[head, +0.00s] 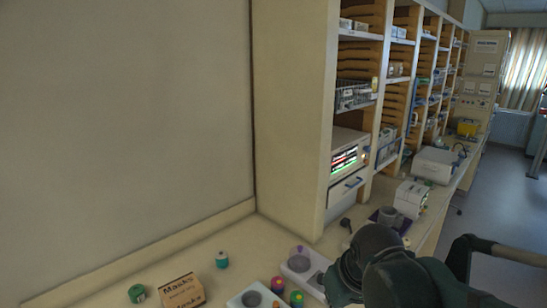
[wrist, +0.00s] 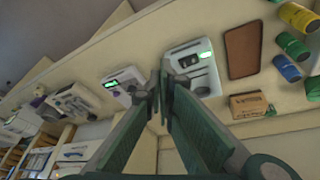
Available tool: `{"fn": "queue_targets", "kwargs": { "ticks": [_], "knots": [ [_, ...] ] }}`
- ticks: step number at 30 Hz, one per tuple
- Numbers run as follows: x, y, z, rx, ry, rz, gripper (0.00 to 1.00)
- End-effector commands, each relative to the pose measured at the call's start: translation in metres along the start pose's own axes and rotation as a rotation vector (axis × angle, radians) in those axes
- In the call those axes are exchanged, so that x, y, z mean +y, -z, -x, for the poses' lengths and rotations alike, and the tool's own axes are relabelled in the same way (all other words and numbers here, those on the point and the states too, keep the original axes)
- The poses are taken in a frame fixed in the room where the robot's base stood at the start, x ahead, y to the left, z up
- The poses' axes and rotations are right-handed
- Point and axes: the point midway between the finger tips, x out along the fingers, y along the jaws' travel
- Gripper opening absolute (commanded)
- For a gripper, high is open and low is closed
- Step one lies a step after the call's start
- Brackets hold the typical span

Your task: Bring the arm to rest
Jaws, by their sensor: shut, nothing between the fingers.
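My gripper (wrist: 160,88) shows in the wrist view with its two long green fingers meeting at the dark tips. It is shut with nothing between the fingers, in front of the counter (wrist: 205,128) in that picture. I cannot tell its height above the counter. In the head view my dark arm (head: 385,270) fills the lower right over the counter; I cannot make out the fingertips there.
Tall shelving (head: 300,130) rises behind. The wrist view shows a brown panel (wrist: 242,50) and several colored cans.

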Motion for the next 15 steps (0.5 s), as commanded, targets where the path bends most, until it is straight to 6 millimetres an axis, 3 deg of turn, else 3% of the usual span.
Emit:
{"fn": "queue_targets", "kwargs": {
  "ticks": [15],
  "knots": [
    [0.031, -0.054, 0.005, 0.154, -0.067, -0.18, 0.0]
  ]
}}
